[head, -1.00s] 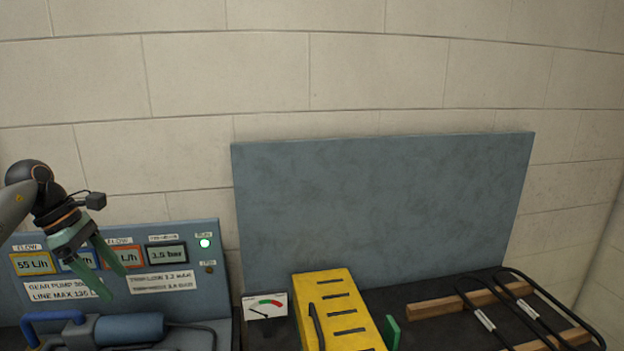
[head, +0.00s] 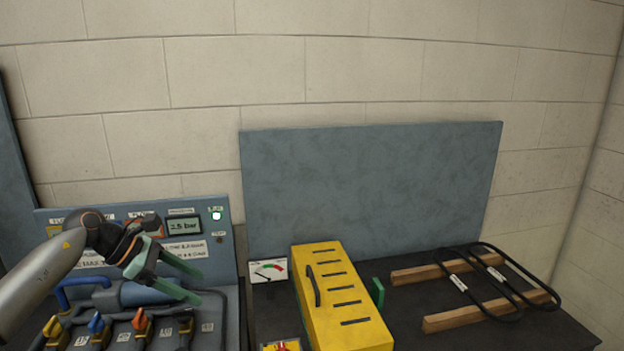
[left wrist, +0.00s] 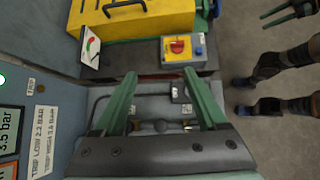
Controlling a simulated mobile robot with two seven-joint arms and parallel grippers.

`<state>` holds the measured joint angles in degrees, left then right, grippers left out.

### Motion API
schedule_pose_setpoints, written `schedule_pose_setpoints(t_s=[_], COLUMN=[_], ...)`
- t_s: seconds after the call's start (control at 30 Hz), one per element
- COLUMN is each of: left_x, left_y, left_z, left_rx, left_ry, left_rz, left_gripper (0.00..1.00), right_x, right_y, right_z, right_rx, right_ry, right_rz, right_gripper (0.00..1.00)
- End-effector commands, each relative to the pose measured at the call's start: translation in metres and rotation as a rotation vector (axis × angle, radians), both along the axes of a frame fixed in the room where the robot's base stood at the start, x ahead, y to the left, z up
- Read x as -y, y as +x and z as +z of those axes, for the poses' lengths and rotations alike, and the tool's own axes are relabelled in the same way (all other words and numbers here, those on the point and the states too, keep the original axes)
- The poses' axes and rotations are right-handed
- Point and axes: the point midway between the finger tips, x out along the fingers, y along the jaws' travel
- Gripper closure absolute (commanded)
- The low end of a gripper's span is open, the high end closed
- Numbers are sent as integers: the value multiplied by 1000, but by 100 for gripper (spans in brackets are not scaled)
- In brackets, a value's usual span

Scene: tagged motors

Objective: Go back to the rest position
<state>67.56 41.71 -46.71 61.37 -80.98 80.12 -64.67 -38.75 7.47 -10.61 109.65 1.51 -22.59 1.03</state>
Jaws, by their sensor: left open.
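My left gripper (head: 199,287) is in front of the left panel with displays (head: 226,262), above the blue pump (head: 140,293). Its green fingers are apart with nothing between them and point right in the head view. In the left wrist view the same gripper (left wrist: 160,76) shows open and empty over the grey bench. My right arm does not show in the head view.
Several coloured valves (head: 97,325) stand below my left gripper. A yellow slotted box (head: 338,300), a gauge card (head: 268,270) and a red-knob switch box (left wrist: 183,48) are to the right. Black bars (head: 489,280) lie on wooden blocks (head: 483,315). Space above the benches is clear.

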Motion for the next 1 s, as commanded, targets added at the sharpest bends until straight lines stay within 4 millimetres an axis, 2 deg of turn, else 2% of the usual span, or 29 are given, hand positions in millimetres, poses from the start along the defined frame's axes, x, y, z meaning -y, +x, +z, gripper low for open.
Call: schedule_pose_setpoints(t_s=[0.03, 0.1, 0.2, 0.3, 0.4, 0.53, 0.67, 0.77, 0.87, 0.97, 1.0], left_x=[33, 74, 124, 156, 168, 158, 129, 101, 74, 52, 46], left_y=[1, 3, 0, -5, -9, -14, -23, -38, -63, -102, -121], left_z=[-7, -7, 2, 16, 27, 30, 12, -19, -60, -107, -125], left_rx=[11, 20, -3, -66, -168, -343, -555, -730, -905, -1078, -1139], left_ry=[-101, -261, -522, -791, -1057, -1385, -1681, -1873, -2032, -2146, -2177], left_rz=[14, 60, 152, 276, 429, 672, 962, 1218, 1504, 1820, 1953], left_gripper=[25, 25, 25, 25, 25, 25, 25, 25, 25, 25, 25], right_x=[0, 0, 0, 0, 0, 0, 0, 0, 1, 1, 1], right_y=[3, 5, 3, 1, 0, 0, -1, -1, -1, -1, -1], right_z=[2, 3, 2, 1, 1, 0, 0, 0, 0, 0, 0], right_rx=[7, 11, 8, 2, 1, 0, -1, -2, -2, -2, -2], right_ry=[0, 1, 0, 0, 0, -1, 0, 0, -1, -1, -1], right_rz=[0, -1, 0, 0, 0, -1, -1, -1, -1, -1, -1], right_gripper=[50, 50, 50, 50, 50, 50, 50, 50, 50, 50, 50])
